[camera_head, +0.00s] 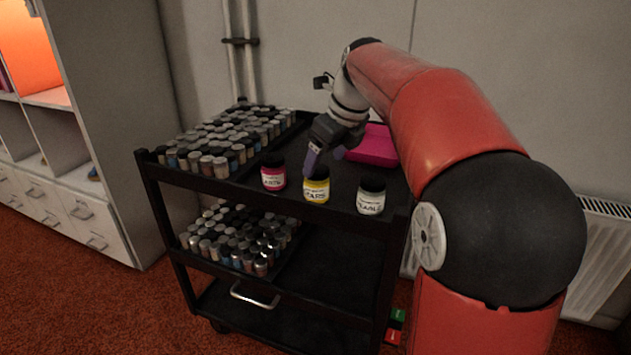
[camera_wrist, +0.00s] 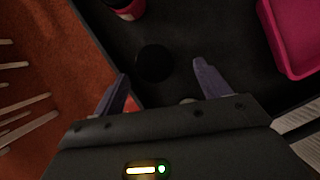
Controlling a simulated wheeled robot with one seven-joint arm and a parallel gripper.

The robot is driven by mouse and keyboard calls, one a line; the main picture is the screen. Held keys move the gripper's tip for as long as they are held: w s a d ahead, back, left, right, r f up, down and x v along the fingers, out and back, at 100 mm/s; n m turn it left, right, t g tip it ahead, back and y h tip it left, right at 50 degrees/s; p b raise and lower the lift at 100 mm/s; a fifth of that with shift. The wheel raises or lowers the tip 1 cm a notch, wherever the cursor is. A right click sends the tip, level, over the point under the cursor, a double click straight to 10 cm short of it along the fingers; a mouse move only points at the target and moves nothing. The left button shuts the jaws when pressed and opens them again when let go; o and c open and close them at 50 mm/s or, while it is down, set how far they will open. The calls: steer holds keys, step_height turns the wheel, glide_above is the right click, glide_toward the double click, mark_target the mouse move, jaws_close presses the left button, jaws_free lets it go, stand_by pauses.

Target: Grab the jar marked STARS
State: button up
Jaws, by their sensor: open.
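The jar marked STARS is the yellow jar (camera_head: 316,191) with a black lid, standing upright in the middle of three jars on the cart's top shelf. My gripper (camera_head: 325,157) is open just above and behind its lid, with nothing held. In the wrist view a round black lid (camera_wrist: 153,62), apparently this jar's, lies between the fingertips of my gripper (camera_wrist: 160,71). Its label is hidden there. I cannot tell whether a finger touches the jar.
A pink-labelled jar (camera_head: 273,178) stands left and a pale jar (camera_head: 371,198) right. A pink tray (camera_head: 372,149) lies behind. Several small jars (camera_head: 222,140) fill the shelf's left side. The black cart (camera_head: 258,192) has raised rims.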

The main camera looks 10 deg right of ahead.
mark_target(314, 183)
steer(key=x, duration=0.5)
steer(key=b+x, duration=0.1)
steer(key=x, duration=0.2)
steer(key=shift+s+a, duration=0.25)
steer(key=shift+s, duration=0.1)
steer(key=c, duration=1.1)
steer(key=shift+r, duration=0.15)
